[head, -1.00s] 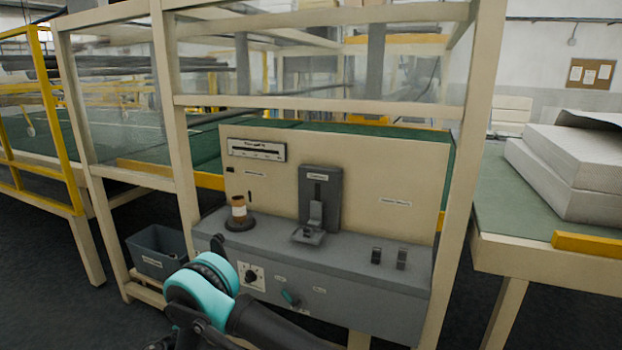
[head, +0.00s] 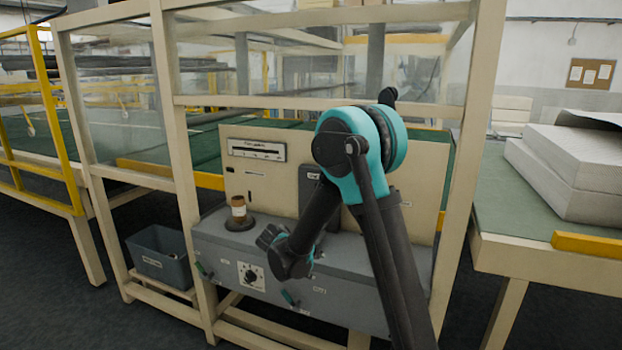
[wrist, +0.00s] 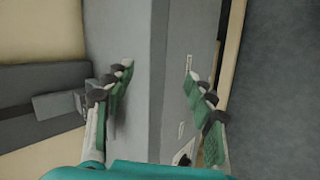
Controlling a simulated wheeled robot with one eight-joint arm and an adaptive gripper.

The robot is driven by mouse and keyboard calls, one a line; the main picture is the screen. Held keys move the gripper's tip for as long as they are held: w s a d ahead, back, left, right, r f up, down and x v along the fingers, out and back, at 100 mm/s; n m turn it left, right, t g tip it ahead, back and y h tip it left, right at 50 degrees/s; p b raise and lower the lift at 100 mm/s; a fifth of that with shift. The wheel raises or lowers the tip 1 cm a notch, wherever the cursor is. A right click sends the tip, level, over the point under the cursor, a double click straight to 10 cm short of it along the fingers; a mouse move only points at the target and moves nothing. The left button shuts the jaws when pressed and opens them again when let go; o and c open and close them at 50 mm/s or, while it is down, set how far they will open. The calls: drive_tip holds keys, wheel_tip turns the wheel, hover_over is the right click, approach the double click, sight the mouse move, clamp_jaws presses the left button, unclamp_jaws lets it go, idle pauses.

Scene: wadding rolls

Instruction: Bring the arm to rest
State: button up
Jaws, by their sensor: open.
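My arm rises from the lower right of the head view, bends at a teal elbow joint and comes down to the left. My gripper (head: 267,237) is at the front edge of the grey console (head: 370,290), small and partly hidden by my wrist. In the wrist view my gripper (wrist: 157,74) is open, its green-lined fingers apart with nothing between them. The console's edge (wrist: 155,110) runs behind that gap. I cannot tell whether the fingers touch the console.
A brown spool (head: 238,210) stands on the console left of my gripper. A dial (head: 250,275) is on the front face. A grey bin (head: 160,255) sits at left. Cream frame posts (head: 468,170) flank the console. White slabs (head: 575,160) lie on the right table.

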drive_tip(key=s+d+r+m+g+y, duration=0.25)
drive_tip(key=s+d+m, duration=0.25)
drive_tip(key=s+d, duration=0.95)
drive_tip(key=s+d+f+m+y, duration=0.1)
drive_tip(key=s+m, duration=0.1)
drive_tip(key=s, duration=0.4)
drive_tip(key=s+d+f+m+y, duration=0.1)
drive_tip(key=s+d+m+y, duration=0.1)
drive_tip(key=s, duration=0.5)
drive_tip(key=shift+s+d+m, duration=0.15)
drive_tip(key=shift+d+m, duration=0.1)
drive_tip(key=shift+m, duration=0.55)
drive_tip(key=shift+y, duration=0.25)
